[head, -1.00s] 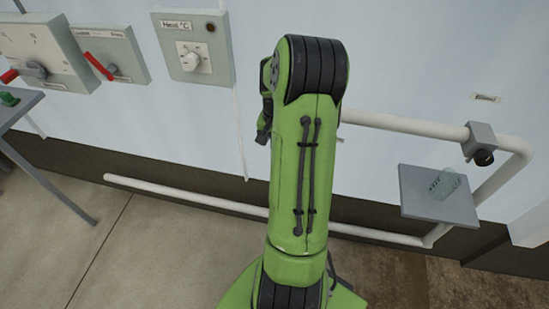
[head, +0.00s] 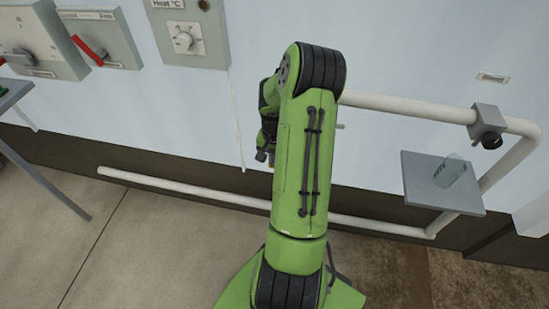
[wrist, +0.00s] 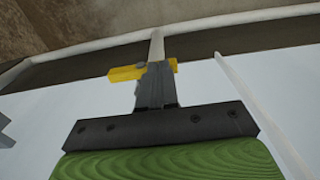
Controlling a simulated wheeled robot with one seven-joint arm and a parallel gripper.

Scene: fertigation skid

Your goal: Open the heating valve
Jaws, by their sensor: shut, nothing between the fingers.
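In the wrist view a yellow bar (wrist: 127,73), which looks like a valve lever, lies across a white upright pipe (wrist: 157,45). My gripper (wrist: 156,68) is shut with nothing between its fingers. Its fingertips overlap the middle of the yellow bar in the picture; I cannot tell whether they touch it. In the head view my green arm hides the yellow bar and most of the gripper; only the dark wrist parts show at the arm's left side.
A panel marked Heat °C (head: 219,48) with a dial and a red-handled switch box (head: 118,25) are on the wall at the upper left. A white pipe (head: 400,102) runs right to a grey block with a black knob (head: 487,125). A grey shelf (head: 425,190) holds a clear cup (head: 450,172).

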